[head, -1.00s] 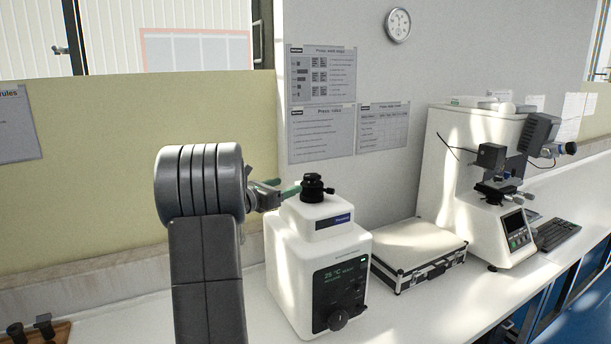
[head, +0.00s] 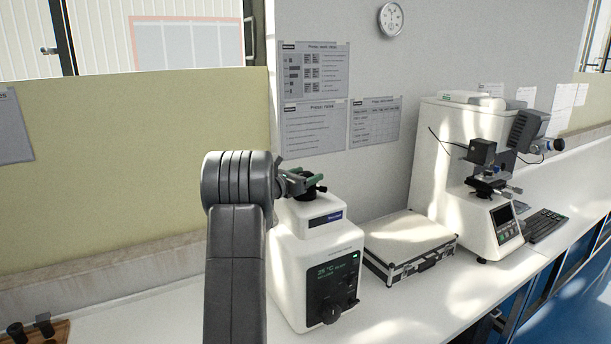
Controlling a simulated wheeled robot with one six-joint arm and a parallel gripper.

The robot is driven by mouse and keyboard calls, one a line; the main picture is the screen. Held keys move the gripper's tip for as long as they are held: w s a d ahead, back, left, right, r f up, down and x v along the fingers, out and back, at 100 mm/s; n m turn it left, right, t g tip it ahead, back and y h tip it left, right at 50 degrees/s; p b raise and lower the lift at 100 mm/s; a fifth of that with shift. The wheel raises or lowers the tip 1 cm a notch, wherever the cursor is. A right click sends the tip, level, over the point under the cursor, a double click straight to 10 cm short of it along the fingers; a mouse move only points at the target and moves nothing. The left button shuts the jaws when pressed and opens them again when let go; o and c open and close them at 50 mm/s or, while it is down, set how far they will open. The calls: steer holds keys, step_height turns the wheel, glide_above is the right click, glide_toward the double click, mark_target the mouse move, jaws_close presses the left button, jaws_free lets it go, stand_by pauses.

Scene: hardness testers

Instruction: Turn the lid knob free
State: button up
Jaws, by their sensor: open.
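The black lid knob (head: 309,191) sits on top of a white machine (head: 285,252) with a dark front panel and a lit display. My gripper (head: 314,180), with green fingers, is at the top of the lid knob, and the fingers cover part of it. The jaws are open. I cannot tell whether the fingers touch the knob or stand just around it. My arm hides the machine's left edge.
A silver-edged case (head: 408,246) lies on the white bench right of the machine. A hardness tester (head: 455,165) and a keyboard (head: 545,227) stand farther right. Dark items on a wooden board (head: 40,335) are at the lower left. The wall is close behind.

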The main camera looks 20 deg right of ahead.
steer(key=c, duration=1)
steer(key=n+t+y+b, duration=0.1)
steer(key=t+b, duration=0.1)
steer(key=b, duration=0.3)
steer(key=shift+f, duration=0.2)
steer(key=n+t+b, duration=0.1)
steer(key=b, duration=0.1)
steer(key=shift+y+b, duration=0.4)
steer(key=n+t+y+b, duration=0.4)
steer(key=y+b, duration=0.1)
steer(key=b, duration=1.1)
steer(key=shift+n+t, duration=0.3)
steer(key=n+t+y+b, duration=0.1)
steer(key=n+y+b, duration=0.1)
steer(key=y+b, duration=0.1)
steer(key=shift+w+b, duration=0.1)
steer(key=shift+b, duration=0.75)
steer(key=shift+r+n+t+y+b, duration=0.15)
steer(key=shift+n+t+y+b, duration=0.35)
steer(key=shift+y, duration=0.2)
steer(key=shift+a+n+y, duration=0.1)
steer(key=shift+n+y, duration=0.4)
steer(key=shift+y, duration=0.3)
